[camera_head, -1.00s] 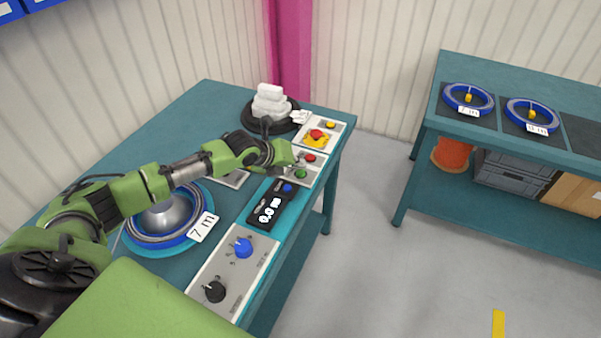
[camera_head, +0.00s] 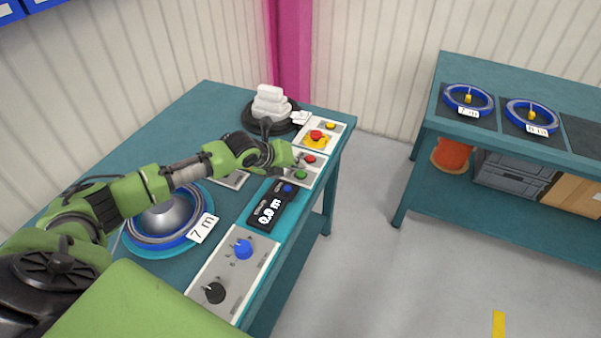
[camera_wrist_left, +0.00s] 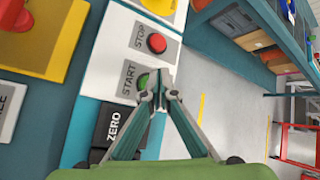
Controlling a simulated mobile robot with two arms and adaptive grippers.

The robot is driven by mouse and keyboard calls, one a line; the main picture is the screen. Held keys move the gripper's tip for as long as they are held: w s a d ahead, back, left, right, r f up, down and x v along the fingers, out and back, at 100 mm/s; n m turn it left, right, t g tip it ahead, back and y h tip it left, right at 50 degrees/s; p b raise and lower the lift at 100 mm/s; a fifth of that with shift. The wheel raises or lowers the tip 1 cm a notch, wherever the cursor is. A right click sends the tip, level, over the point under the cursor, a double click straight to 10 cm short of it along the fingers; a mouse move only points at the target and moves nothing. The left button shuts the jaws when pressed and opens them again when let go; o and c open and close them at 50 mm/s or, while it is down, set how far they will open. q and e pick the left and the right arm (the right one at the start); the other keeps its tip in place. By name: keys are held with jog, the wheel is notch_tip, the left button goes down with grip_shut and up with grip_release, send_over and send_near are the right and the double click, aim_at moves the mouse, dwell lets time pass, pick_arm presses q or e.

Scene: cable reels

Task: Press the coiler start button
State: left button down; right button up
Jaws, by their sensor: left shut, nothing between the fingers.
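The green start button (camera_head: 300,174) is on a light control panel near the table's right edge, with the red stop button (camera_head: 310,159) just behind it. In the left wrist view the start button (camera_wrist_left: 143,81) shows beside the label START, partly covered by my fingertips. The stop button (camera_wrist_left: 157,43) is above it there. My left gripper (camera_head: 296,163) is shut and empty, its tips at the start button; it also shows in the left wrist view (camera_wrist_left: 160,82). I cannot tell whether the tips touch the button. My right gripper is not in view.
A length display (camera_head: 270,207) reading 0.0 m and a panel with blue and black knobs (camera_head: 240,265) lie nearer. A red emergency stop (camera_head: 316,135) is behind. A coil marked 7 m (camera_head: 203,229) lies under my left arm. A second table (camera_head: 480,220) stands right.

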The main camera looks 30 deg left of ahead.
pick_arm(q)
jog(key=shift+f, duration=0.1)
jog(key=shift+f, duration=0.35)
